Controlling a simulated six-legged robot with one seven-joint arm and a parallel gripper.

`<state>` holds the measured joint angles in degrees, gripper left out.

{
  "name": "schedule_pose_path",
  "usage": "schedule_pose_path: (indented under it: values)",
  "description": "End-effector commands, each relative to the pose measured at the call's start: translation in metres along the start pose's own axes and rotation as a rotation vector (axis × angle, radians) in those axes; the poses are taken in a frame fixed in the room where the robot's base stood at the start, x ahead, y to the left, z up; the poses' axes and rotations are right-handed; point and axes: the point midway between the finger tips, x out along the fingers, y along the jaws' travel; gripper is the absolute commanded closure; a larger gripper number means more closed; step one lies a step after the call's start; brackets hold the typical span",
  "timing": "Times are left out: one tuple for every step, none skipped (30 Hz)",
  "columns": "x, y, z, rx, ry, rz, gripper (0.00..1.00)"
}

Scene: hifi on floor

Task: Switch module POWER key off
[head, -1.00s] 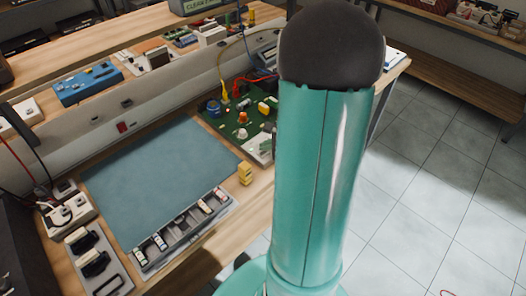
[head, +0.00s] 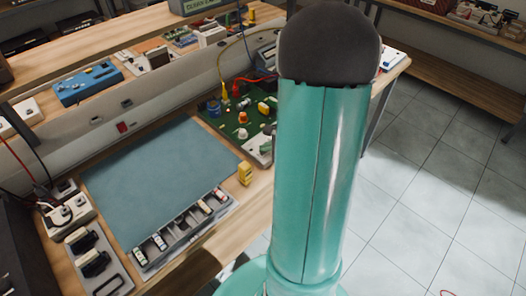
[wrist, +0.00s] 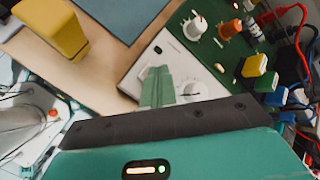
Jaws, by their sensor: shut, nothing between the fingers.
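The white module (wrist: 140,78) is a pale panel with small print and a white round knob (wrist: 197,92), in the middle of the wrist view. My gripper (wrist: 158,72) is shut and empty, its green fingertips over the module's face. The fingers cover part of the panel. I cannot make out the POWER key clearly or tell whether the fingertips touch it. In the head view the module (head: 257,148) shows at the bench's right edge, partly hidden by my arm.
A green board (head: 236,118) with knobs, coloured blocks and red leads adjoins the module. A yellow block (head: 244,173) stands nearby, beside the blue mat (head: 150,180). A tray of small parts (head: 190,232) lies along the bench front. The mat is clear.

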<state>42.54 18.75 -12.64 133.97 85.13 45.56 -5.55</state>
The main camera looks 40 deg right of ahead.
Motion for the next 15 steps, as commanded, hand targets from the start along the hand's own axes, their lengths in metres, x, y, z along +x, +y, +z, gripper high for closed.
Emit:
schedule_pose_path:
  values:
    - [0.0001,0.0002,-0.0002,0.0,0.0,0.0,1.0]
    - [0.0001,0.0001,-0.0001,0.0,0.0,0.0,1.0]
    - [0.0001,0.0001,-0.0001,0.0,0.0,0.0,1.0]
    - [0.0001,0.0002,-0.0001,0.0,0.0,0.0,1.0]
    - [0.0001,0.0001,-0.0001,0.0,0.0,0.0,1.0]
    - [0.0001,0.0001,-0.0001,0.0,0.0,0.0,1.0]
    - [0.0001,0.0002,-0.0001,0.0,0.0,0.0,1.0]
    - [0.0,0.0001,-0.0001,0.0,0.0,0.0,1.0]
    - [-0.0003,-0.0002,0.0002,0.0,0.0,0.0,1.0]
    - [-0.0008,-0.0005,0.0005,0.0,0.0,0.0,1.0]
    - [-0.0014,-0.001,0.001,0.0,0.0,0.0,1.0]
    - [-0.0024,-0.0018,0.0018,-0.001,0.0,0.0,1.0]
    - [-0.0033,-0.0024,0.0025,-0.001,0.0,0.0,1.0]
    - [-0.0042,-0.0031,0.0031,-0.001,0.0,0.0,1.0]
    - [-0.0052,-0.0039,0.0038,-0.001,0.0,-0.001,1.0]
